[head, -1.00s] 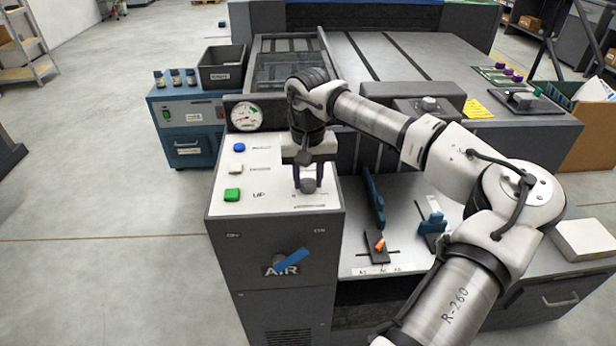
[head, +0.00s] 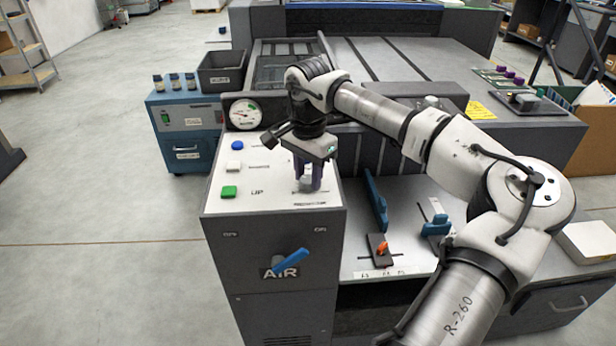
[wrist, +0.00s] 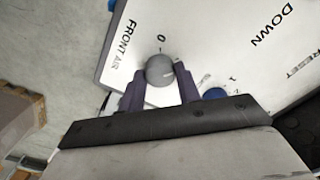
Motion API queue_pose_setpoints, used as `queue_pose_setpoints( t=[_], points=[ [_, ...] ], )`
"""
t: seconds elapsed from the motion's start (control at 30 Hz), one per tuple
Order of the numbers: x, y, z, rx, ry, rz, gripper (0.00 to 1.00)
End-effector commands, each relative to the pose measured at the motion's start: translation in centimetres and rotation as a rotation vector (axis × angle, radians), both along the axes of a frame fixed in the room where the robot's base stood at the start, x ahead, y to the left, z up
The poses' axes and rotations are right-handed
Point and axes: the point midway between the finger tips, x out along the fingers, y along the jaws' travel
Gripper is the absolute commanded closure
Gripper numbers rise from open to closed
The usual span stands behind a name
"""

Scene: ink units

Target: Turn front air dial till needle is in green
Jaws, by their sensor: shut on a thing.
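The front air dial is a small grey round knob (wrist: 160,69) on the white panel top, beside the printed words "FRONT AIR" and a "0". It also shows at the fingertips in the head view (head: 306,185). My gripper (head: 308,178) points down at it, with its dark purple fingers shut on the knob's two sides; they also show in the wrist view (wrist: 161,82). The round white gauge (head: 245,113) stands at the back of the panel and has a green part on its face. Its needle is too small to read surely.
Blue (head: 237,146), white (head: 234,167) and green (head: 229,192) buttons lie left of the dial. A blue lever (head: 290,261) is on the cabinet front. A blue upright plate (head: 375,200) and an orange-knobbed slider (head: 382,249) stand on the lower shelf at right.

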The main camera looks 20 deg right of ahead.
Motion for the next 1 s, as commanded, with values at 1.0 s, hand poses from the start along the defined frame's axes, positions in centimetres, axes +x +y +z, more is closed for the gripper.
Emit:
queue_pose_setpoints(
  t=[1.0],
  points=[
    [0.08,-0.05,0.06,-0.001,-0.004,-0.887,0.9]
  ],
)
